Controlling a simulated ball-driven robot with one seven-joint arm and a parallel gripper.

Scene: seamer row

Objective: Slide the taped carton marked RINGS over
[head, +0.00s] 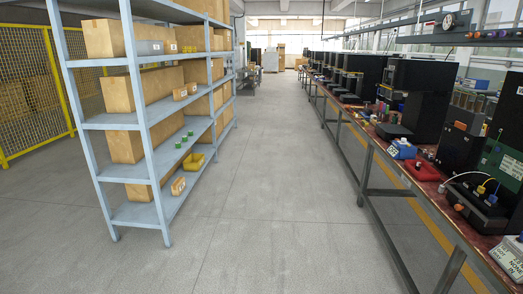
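Several brown cartons stand on a grey-blue shelf rack (130,62) at the left. Small light cartons show on a middle shelf (180,93) and on the bottom shelf (178,186). I cannot read the word RINGS on any of them, so I cannot tell which carton bears it. My gripper is not in view.
A long workbench (370,138) with black machines runs along the right. It carries a red tray (422,170) and a blue-and-white box (402,149). A yellow mesh fence (28,95) stands far left. The grey aisle floor (270,170) is clear.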

